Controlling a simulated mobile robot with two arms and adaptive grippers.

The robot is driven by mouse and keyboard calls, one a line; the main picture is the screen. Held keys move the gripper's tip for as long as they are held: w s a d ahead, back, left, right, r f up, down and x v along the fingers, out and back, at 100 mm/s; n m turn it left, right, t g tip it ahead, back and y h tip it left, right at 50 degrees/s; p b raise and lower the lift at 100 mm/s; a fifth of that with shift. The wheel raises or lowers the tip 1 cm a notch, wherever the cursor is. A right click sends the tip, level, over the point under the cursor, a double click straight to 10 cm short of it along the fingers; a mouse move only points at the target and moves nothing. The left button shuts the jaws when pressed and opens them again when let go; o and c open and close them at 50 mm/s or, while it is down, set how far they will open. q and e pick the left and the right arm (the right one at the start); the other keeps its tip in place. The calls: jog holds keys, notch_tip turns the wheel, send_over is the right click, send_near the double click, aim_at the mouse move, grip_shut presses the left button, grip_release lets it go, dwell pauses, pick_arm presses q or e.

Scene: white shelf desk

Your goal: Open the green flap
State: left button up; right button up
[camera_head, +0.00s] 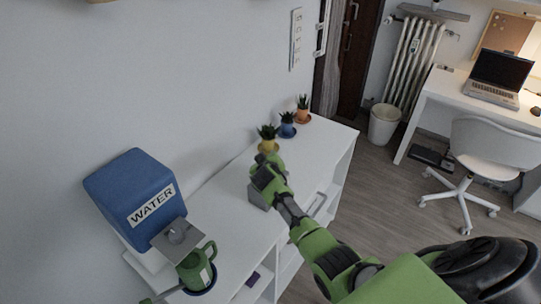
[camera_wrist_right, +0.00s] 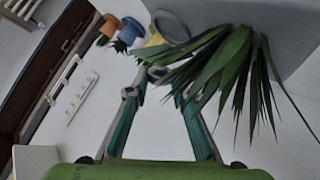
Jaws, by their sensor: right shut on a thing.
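No green flap can be made out for certain in either view. My right gripper (camera_head: 265,163) reaches over the white shelf desk (camera_head: 228,205), at the front plant. In the right wrist view its two fingers (camera_wrist_right: 167,79) come together at the base of long green leaves (camera_wrist_right: 225,65), and it looks shut on them. The leaves partly hide the fingertips. The yellow pot (camera_wrist_right: 154,40) lies just beyond the fingers; it also shows in the head view (camera_head: 269,147).
A grey box (camera_head: 258,197) stands under my right gripper. Blue (camera_head: 287,131) and orange (camera_head: 304,117) pots stand behind. A blue water dispenser (camera_head: 131,194) and a green mug (camera_head: 194,271) are at the left. The wall (camera_head: 190,75) runs close along the desk.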

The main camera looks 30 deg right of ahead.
jog(key=shift+w+a+g, duration=0.1)
jog(key=shift+w+g, duration=0.1)
jog(key=shift+g, duration=0.1)
dwell(0.4)
jog(key=o, duration=1.1)
jog(key=shift+o, duration=0.2)
jog(key=v, duration=1.2)
jog(key=shift+w+a, duration=0.1)
jog(key=shift+w, duration=0.05)
